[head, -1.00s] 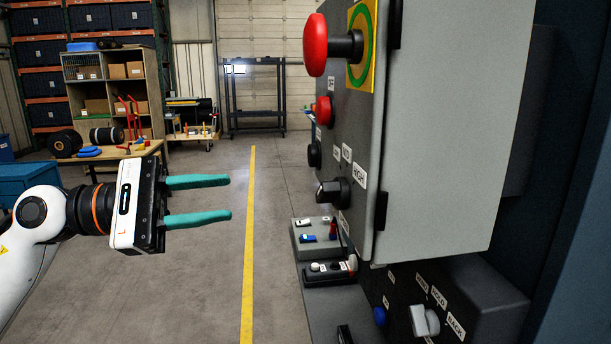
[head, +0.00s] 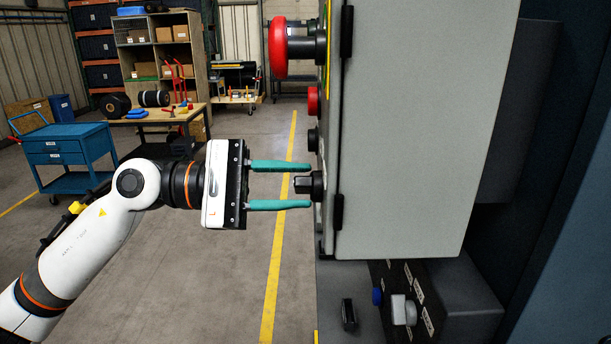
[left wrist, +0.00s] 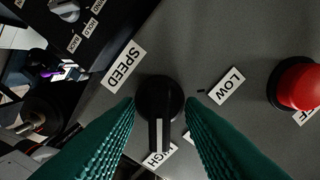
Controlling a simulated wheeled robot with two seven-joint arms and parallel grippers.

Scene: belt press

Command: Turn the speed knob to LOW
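The speed knob (head: 304,185) is black and sticks out from the grey control box. In the left wrist view the knob (left wrist: 158,100) has a white pointer line aimed down at the HIGH label (left wrist: 160,157). The LOW label (left wrist: 227,86) is to its right and the SPEED label (left wrist: 123,66) to its upper left. Another label between LOW and HIGH is mostly hidden by a finger. My left gripper (head: 309,186) is open, its teal fingers on either side of the knob, one above and one below in the head view. I cannot tell whether they touch it. My right gripper is not in view.
A large red mushroom button (head: 279,48) juts out above the knob, with a smaller red button (head: 313,100) and a black one (head: 313,140) between. A lower panel with a grey knob (head: 404,310) and a blue button (head: 377,296) is below.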

